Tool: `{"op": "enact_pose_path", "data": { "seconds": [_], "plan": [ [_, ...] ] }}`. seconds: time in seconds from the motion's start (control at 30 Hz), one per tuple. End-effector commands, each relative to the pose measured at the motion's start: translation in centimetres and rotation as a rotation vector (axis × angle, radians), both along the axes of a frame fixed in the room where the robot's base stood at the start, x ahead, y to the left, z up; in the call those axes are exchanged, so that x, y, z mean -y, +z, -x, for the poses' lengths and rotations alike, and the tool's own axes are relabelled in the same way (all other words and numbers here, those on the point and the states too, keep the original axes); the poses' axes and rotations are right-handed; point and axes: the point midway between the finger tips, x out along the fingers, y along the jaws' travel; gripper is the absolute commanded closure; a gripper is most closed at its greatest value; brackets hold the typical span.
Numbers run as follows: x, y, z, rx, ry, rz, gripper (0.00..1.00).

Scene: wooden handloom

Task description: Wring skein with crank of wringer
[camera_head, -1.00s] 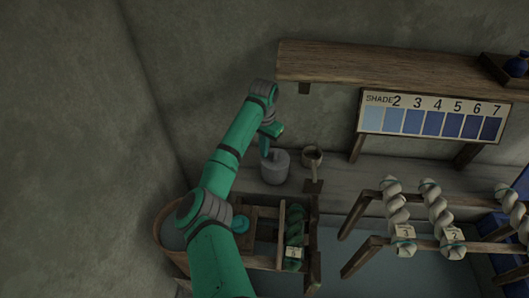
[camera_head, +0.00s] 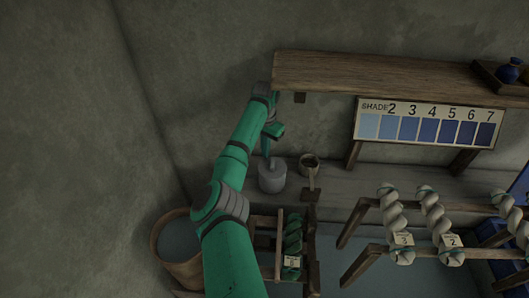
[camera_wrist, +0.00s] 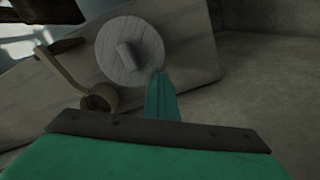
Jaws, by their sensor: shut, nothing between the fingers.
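My gripper (camera_head: 266,151) is shut and empty, pointing down just above or behind a grey lidded pot (camera_head: 272,176) on the back shelf. In the wrist view its green fingers (camera_wrist: 160,95) end beside the pot's round lid with a knob (camera_wrist: 130,55); I cannot tell if they touch. A dark green twisted skein (camera_head: 293,235) with a tag lies in a wooden frame (camera_head: 278,252) at the bottom, right of my arm. I cannot make out a wringer crank; my arm hides part of that area.
A wooden tub (camera_head: 180,268) stands left of my arm. A small brown cup with a handle (camera_head: 308,161) is right of the pot. A rack (camera_head: 375,210) with pale twisted skeins stands at right. A wooden shelf (camera_head: 390,78) and shade board (camera_head: 428,122) are above.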

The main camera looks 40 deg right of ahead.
Motion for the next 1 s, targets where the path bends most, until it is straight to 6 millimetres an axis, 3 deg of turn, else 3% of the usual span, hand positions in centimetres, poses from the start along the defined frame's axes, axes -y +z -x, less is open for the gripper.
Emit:
{"op": "enact_pose_path", "data": {
  "seconds": [1.0],
  "plan": [
    [4.6, 0.0, -0.2, -0.001, -0.001, -0.001, 1.0]
  ]
}}
